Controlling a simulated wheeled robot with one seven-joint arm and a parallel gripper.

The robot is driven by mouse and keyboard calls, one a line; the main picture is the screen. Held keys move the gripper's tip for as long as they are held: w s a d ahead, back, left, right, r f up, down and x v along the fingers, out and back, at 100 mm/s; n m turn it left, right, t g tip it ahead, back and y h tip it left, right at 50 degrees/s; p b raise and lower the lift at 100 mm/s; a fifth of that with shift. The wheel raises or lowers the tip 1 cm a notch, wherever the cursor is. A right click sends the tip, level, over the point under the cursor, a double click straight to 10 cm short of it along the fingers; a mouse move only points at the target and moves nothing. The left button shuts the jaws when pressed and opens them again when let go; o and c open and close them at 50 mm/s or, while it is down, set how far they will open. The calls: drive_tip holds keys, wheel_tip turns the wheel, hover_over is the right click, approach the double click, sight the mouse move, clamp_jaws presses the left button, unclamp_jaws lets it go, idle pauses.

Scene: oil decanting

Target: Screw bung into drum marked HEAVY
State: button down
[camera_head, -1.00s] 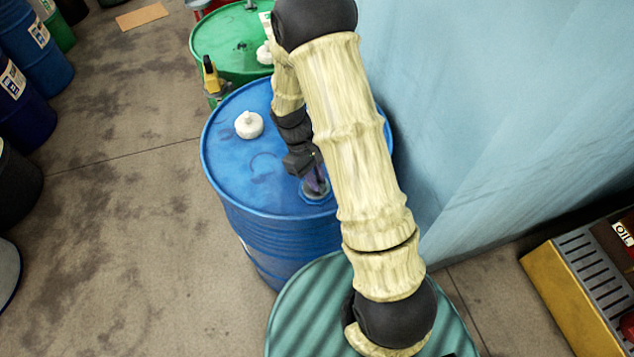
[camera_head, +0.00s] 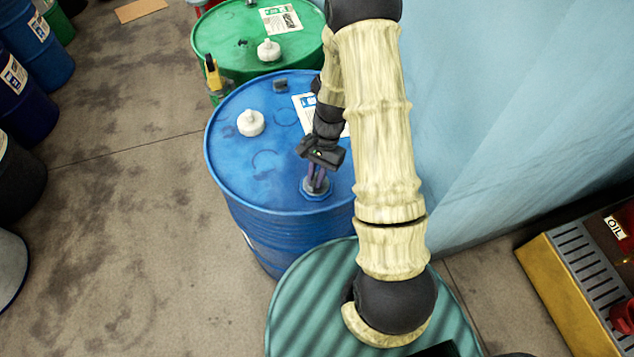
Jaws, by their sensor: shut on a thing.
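The blue drum (camera_head: 250,175) stands in the middle, with a paper label (camera_head: 303,102) on its top that is partly hidden by my arm. I cannot read a HEAVY mark on it. My gripper (camera_head: 316,182) points down at the near right of the drum's top, its purple fingers shut on a small bung (camera_head: 316,191) at the round opening. The bung is mostly hidden by the fingers, and I cannot tell how deep it sits. A white cap (camera_head: 251,123) and a small dark fitting (camera_head: 281,85) are also on this top.
A green drum (camera_head: 225,50) with a label and a white cap (camera_head: 268,50) stands behind. A teal ribbed drum top (camera_head: 300,290) is in front. A pale blue wall (camera_head: 500,110) closes the right. A yellow grated unit (camera_head: 570,295) stands lower right. Open floor (camera_head: 120,220) lies left.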

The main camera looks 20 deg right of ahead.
drive_tip(key=shift+m, duration=0.3)
drive_tip(key=c, duration=1.3)
unclamp_jaws()
drive_tip(key=b+v, duration=0.2)
drive_tip(key=v, duration=1.5)
drive_tip(key=shift+r, duration=0.25)
drive_tip(key=shift+s, duration=0.1)
drive_tip(key=s+a+n+t+h, duration=0.1)
drive_tip(key=s+n+t, duration=0.1)
drive_tip(key=s+n, duration=0.1)
drive_tip(key=s+a+r+n+t+h, duration=0.1)
drive_tip(key=s+a+n+t, duration=0.1)
drive_tip(key=s, duration=0.3)
drive_tip(key=s+a+n+t+h, duration=0.1)
drive_tip(key=s+n, duration=0.3)
drive_tip(key=shift+s+a+r+n+t, duration=0.2)
drive_tip(key=shift+a+r+n+t, duration=0.05)
drive_tip(key=shift+n+t, duration=0.15)
